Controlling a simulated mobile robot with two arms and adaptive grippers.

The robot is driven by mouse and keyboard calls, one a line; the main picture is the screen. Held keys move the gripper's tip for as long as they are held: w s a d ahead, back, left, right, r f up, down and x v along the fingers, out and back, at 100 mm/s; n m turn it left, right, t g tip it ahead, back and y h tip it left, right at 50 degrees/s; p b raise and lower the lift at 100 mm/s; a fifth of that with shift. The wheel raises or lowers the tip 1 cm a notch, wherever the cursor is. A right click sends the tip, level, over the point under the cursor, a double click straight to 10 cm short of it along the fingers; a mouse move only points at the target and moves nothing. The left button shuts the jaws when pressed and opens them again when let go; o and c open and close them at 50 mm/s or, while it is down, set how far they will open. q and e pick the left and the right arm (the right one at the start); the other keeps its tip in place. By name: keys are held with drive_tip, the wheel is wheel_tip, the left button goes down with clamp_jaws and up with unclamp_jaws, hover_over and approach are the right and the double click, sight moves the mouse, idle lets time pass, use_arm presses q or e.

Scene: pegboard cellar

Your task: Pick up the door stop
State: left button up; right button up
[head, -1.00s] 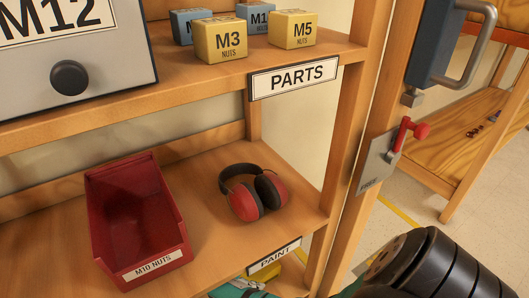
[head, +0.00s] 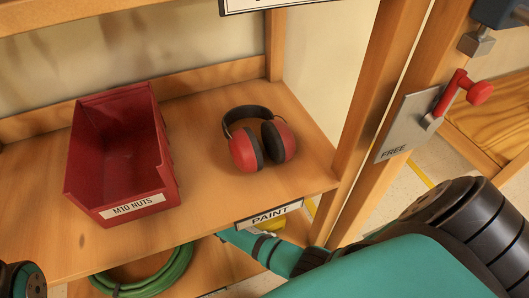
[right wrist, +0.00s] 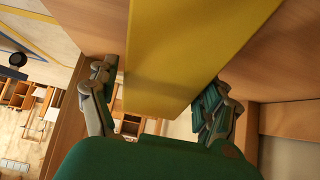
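A yellow block-like thing, seemingly the door stop (right wrist: 185,50), fills the upper middle of the right wrist view, close to the camera. My right gripper (right wrist: 158,88) has its fingers spread, one on each side of the yellow body. A gap shows at the left finger; whether the right finger touches is unclear. In the head view a small bit of yellow (head: 273,225) shows behind the PAINT label, beside my right arm; the shelf hides the rest. My left gripper is not in view.
Above, the shelf board (head: 215,190) carries a red M10 NUTS bin (head: 118,160) and red ear defenders (head: 262,145). A green coiled hose (head: 150,285) lies below. A wooden post (head: 375,110) and a red-handled latch (head: 452,95) stand to the right.

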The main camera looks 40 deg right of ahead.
drive_tip(key=c, duration=1.4)
drive_tip(key=shift+o, duration=0.2)
drive_tip(key=shift+d+r, duration=0.1)
